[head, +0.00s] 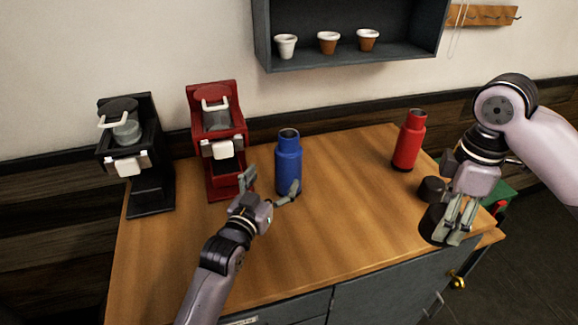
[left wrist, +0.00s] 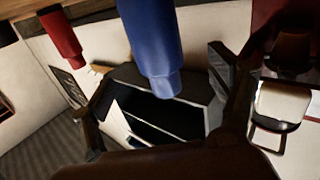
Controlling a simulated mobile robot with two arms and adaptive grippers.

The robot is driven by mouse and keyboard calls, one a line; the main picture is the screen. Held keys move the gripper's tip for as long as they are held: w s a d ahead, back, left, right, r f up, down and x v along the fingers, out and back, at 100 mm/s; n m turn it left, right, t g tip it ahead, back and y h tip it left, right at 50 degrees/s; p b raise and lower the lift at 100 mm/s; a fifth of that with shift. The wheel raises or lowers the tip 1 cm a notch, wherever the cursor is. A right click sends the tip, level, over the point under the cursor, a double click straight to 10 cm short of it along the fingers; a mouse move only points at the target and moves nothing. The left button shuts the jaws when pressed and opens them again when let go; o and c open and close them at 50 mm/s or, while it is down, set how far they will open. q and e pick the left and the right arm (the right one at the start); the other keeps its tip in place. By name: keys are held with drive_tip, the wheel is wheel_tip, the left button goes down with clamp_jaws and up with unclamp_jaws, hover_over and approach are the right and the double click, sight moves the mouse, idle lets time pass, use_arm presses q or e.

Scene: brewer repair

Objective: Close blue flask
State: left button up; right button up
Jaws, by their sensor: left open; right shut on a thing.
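The blue flask (head: 289,160) stands upright on the wooden counter with its dark top uncovered. My left gripper (head: 272,185) is open in front of it, with its fingers spread to either side of the lower body; I cannot tell whether they touch. In the left wrist view the picture is inverted and the blue flask (left wrist: 155,45) hangs between the open fingers (left wrist: 160,105). My right gripper (head: 455,226) points down near the counter's right front edge, shut on a black cap (head: 433,224), which is partly hidden by the fingers.
A red flask (head: 409,140) stands upright at the back right. Another black cap (head: 431,188) sits near my right gripper. A red brewer (head: 219,135) and a black brewer (head: 150,190) stand on the left. The counter (head: 345,205) between the flasks is clear.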

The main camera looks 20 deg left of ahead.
sight(283, 165)
use_arm(q)
drive_tip(key=shift+w+d+p, duration=0.2)
drive_tip(key=shift+w+p, duration=0.1)
drive_tip(key=shift+w, duration=1.85)
use_arm(e)
drive_tip(key=shift+r, duration=0.5)
use_arm(q)
drive_tip(key=shift+w+r, duration=0.2)
drive_tip(key=shift+w, duration=0.15)
use_arm(e)
drive_tip(key=shift+r, duration=0.25)
use_arm(q)
drive_tip(key=w, duration=0.1)
drive_tip(key=w+p, duration=0.1)
drive_tip(key=w, duration=0.1)
drive_tip(key=shift+w+d, duration=0.15)
drive_tip(key=shift+d, duration=0.2)
use_arm(e)
drive_tip(key=shift+r, duration=0.45)
use_arm(q)
drive_tip(key=shift+w+f, duration=0.15)
drive_tip(key=shift+w, duration=0.4)
drive_tip(key=shift+c, duration=0.6)
drive_tip(key=c, duration=1.4)
drive_tip(key=shift+c, duration=0.2)
